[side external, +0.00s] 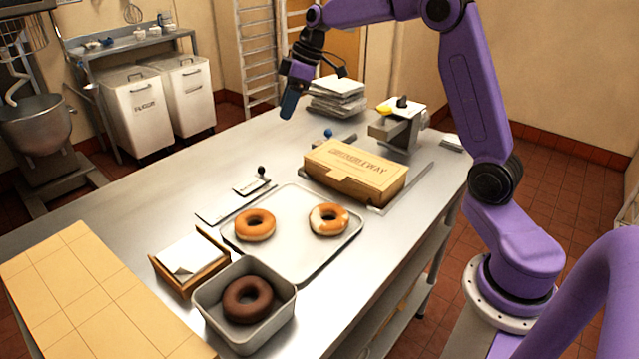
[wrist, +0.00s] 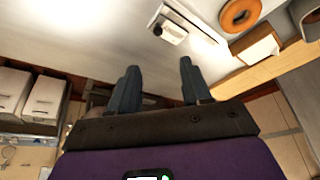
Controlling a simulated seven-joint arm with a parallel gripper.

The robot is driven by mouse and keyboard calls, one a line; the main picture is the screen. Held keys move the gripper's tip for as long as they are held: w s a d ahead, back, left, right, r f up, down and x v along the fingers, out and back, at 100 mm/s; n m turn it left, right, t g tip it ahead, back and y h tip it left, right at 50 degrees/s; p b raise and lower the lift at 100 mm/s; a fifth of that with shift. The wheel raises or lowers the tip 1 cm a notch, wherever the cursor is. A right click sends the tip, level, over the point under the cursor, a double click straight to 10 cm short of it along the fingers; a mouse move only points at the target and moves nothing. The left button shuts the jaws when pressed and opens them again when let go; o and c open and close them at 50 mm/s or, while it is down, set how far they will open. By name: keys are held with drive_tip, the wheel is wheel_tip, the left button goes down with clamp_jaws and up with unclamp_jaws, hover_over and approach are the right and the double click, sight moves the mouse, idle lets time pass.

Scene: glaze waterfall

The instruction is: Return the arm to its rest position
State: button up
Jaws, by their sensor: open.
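My gripper (side external: 289,104) is raised over the far side of the steel table (side external: 130,190), clear of everything on it. In the wrist view my gripper (wrist: 155,85) shows two dark fingers apart with nothing between them. My purple arm arches high from its base at the right. Two glazed donuts lie on the light tray (side external: 290,262): an orange-brown one (side external: 255,225) and one with a pale patch (side external: 329,219). A chocolate donut (side external: 247,300) sits in a grey bin (side external: 262,337). A closed cardboard box (side external: 355,172) stands behind the tray.
A small wooden box with paper (side external: 190,258) stands beside the bin. A machine with a yellow part (side external: 400,128) and a stack of papers (side external: 338,97) stand at the table's far end. A tan block (side external: 85,300) fills the near left corner. The table's left middle is bare.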

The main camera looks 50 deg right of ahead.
drive_tip(key=s+a+f+n+g+h, duration=0.1)
drive_tip(key=s+a, duration=0.6)
drive_tip(key=s, duration=0.3)
drive_tip(key=s+a+f+n+g, duration=0.1)
drive_tip(key=s+a, duration=0.6)
drive_tip(key=s, duration=0.2)
drive_tip(key=s+d+f+h, duration=0.1)
drive_tip(key=s+d+f, duration=0.1)
drive_tip(key=s, duration=0.8)
drive_tip(key=s+d+f+n, duration=0.1)
drive_tip(key=s+f, duration=0.2)
drive_tip(key=s, duration=0.7)
drive_tip(key=shift+s+d+n+g+h, duration=0.3)
drive_tip(key=shift+s+d+g+h, duration=0.05)
drive_tip(key=shift+d+g+h, duration=0.05)
